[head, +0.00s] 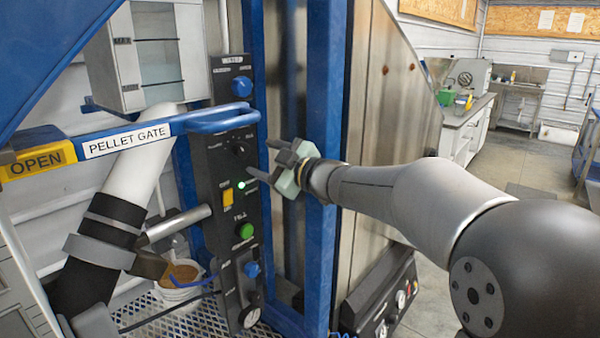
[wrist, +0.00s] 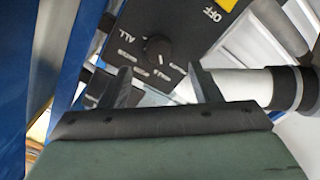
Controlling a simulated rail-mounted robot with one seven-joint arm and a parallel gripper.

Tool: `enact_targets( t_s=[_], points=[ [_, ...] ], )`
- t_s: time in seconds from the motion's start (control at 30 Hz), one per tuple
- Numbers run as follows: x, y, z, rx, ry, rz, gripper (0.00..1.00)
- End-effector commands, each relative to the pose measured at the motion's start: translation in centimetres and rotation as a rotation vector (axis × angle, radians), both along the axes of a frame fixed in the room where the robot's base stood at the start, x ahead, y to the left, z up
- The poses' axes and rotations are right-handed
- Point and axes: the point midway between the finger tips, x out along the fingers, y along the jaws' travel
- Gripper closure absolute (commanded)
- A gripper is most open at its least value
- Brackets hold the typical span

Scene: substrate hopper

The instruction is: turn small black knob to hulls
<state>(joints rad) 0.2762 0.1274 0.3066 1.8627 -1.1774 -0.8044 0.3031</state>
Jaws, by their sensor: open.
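The small black knob (head: 239,148) is on the upper part of a tall black control panel (head: 232,270). In the wrist view the knob (wrist: 158,48) is round and dark with a pale pointer mark. Labels surround it; one reads ALL, upside down, and the others are too small to read surely. My gripper (head: 260,157) is open and empty, just right of the panel, with its fingers pointing at it. In the wrist view the fingertips (wrist: 160,72) are spread to either side below the knob, apart from it.
A blue handle bar labelled PELLET GATE (head: 128,140) crosses in front of the panel above the knob. Below are a lit indicator (head: 241,185), yellow switch (head: 227,197), green button (head: 245,231) and blue knob (head: 251,269). A blue post (head: 326,100) stands right of the panel.

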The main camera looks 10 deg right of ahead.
Motion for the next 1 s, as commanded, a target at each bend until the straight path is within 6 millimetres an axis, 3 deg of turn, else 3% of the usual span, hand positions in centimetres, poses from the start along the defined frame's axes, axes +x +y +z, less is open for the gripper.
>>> enact_targets(
  t_s=[0.2,0.43,0.63,1.0],
  points=[
    [-4.0,-3.8,-0.1,-0.002,-0.001,-0.004,0.43],
    [-6.9,-6.6,-0.1,-0.001,0.0,-0.003,0.43],
    [-7.8,-7.4,-0.1,-0.001,0.001,-0.001,0.43],
    [-7.9,-7.5,0.0,-0.001,0.001,0.0,0.43]
  ],
)
